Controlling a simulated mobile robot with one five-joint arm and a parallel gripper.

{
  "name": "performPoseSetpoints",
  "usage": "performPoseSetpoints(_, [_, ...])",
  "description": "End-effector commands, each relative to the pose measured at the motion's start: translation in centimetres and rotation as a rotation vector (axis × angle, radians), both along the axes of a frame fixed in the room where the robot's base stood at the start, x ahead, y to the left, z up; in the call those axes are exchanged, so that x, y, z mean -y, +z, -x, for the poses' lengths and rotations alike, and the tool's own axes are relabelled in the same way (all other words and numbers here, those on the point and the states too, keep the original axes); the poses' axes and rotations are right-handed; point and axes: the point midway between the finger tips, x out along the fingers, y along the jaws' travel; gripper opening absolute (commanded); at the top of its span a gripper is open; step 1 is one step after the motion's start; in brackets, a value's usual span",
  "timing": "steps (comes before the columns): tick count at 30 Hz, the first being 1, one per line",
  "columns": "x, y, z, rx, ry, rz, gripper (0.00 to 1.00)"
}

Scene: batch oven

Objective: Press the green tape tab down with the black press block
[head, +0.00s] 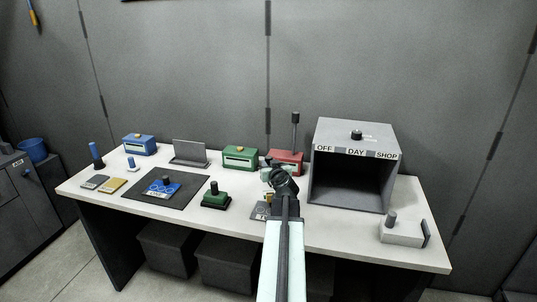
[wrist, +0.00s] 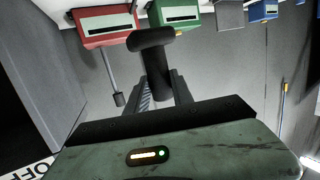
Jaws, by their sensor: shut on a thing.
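My gripper (wrist: 158,92) is shut on a black T-shaped piece, which looks like the black press block (wrist: 152,40). In the wrist view its round post stands between the fingers and its crossbar is at the far end. In the head view my gripper (head: 281,178) is over the table, in front of the red box, and the held piece is hard to make out. I cannot pick out the green tape tab for certain. A small grey plate (head: 259,212) lies partly hidden behind my arm.
A red box (head: 287,158) with an upright lever (head: 295,128) and a green box (head: 240,157) stand behind. A grey open-fronted oven (head: 352,142) is at right. A green stamp-like piece (head: 215,195) and a dark mat (head: 143,194) with a blue piece (head: 165,188) lie left.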

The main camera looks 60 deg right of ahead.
Motion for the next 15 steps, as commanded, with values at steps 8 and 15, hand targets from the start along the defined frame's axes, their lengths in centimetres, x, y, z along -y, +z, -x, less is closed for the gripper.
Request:
performPoseSetpoints(8, [-0.6, 1.0, 0.1, 0.000, 0.004, 0.000, 0.00])
performPoseSetpoints(15, [-0.7, 0.3, 0.0, 0.000, 0.003, 0.000, 0.00])
